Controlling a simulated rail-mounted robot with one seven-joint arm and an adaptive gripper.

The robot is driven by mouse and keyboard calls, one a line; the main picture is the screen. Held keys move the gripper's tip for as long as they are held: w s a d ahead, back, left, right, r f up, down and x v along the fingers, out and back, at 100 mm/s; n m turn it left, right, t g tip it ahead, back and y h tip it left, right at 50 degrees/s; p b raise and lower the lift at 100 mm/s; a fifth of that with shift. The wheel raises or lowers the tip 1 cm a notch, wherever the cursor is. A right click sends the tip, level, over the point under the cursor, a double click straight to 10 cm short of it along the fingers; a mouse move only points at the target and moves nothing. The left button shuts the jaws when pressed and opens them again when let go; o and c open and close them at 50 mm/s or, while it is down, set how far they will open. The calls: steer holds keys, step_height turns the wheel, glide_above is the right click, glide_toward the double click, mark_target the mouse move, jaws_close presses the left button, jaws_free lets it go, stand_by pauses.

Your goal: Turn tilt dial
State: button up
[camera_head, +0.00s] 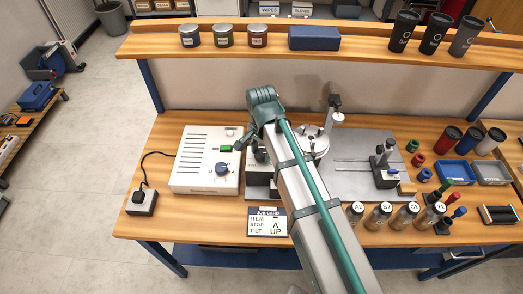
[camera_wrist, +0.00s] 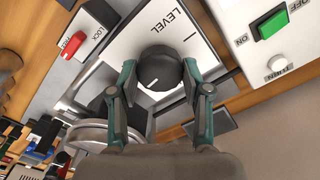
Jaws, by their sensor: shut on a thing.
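The dial (camera_wrist: 163,64) is a round black knob with a white pointer line on a white plate (camera_wrist: 140,42) printed "LEVEL" in the wrist view. My gripper (camera_wrist: 159,78) has its two teal and grey fingers on opposite sides of this knob, shut on it. The pointer line shows between the fingers, toward the lower left of the knob. In the head view my arm covers most of the dial and its plate. The job card (camera_head: 267,222) lies in front and reads "ITEM A", "STOP" and "TILT UP", with the two columns close together.
A white control box (camera_head: 195,180) with a green switch and a blue knob stands left of my arm; its green switch (camera_wrist: 271,24) shows at upper right in the wrist view. A red lock switch (camera_wrist: 73,45) is near the dial. Bottles (camera_head: 380,215) stand right.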

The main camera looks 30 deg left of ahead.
mark_target(261, 153)
steer(key=shift+m, duration=0.6)
steer(key=o, duration=1.2)
step_height(261, 153, up, 12)
steer(key=shift+r, duration=0.1)
